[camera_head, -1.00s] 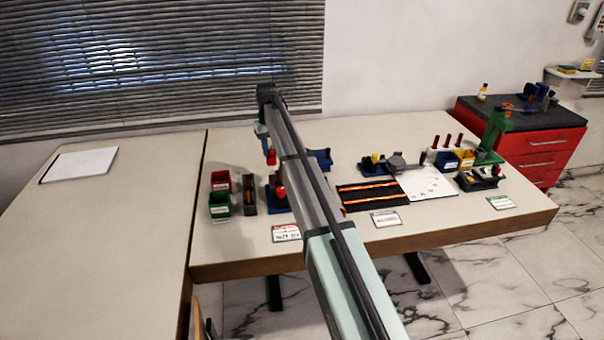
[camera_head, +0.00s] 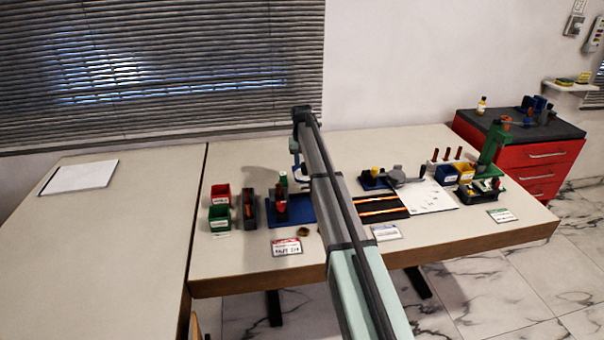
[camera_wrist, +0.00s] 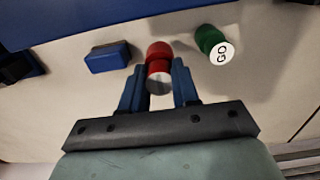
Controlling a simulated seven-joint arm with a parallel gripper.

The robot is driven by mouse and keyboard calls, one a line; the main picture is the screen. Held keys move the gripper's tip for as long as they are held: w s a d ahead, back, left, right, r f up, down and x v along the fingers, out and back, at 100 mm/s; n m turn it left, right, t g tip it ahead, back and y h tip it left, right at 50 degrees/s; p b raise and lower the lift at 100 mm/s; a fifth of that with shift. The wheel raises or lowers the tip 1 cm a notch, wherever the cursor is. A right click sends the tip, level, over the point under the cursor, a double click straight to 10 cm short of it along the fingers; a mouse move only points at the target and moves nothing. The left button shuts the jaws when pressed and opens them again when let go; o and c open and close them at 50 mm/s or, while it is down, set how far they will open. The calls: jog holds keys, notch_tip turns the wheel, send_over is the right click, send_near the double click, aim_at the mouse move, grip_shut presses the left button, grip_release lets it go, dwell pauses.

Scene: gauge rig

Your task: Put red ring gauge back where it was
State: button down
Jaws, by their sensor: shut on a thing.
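The red ring gauge (camera_wrist: 160,52) is a small red cylinder with a bare metal end, seen in the wrist view. My gripper (camera_wrist: 158,75) is shut on it, with one blue finger on each side. A green cylinder marked GO (camera_wrist: 213,43) stands to the right of the held gauge, apart from it. It also shows in the head view (camera_head: 283,180), beside my arm. In the head view, my arm hides most of the gripper area, and I cannot make out the held gauge there.
A blue block (camera_wrist: 108,57) lies left of the gauge in the wrist view. In the head view, a blue base (camera_head: 300,208) with red parts stands beside a dark narrow holder (camera_head: 249,208) and red (camera_head: 221,194) and green (camera_head: 219,218) bins. The left table is mostly clear.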

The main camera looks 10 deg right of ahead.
jog(key=shift+f, duration=2)
jog(key=c, duration=0.8)
grip_release()
jog(key=shift+f, duration=0.15)
jog(key=shift+c, duration=0.2)
notch_tip(320, 180, up, 12)
jog(key=shift+r, duration=0.2)
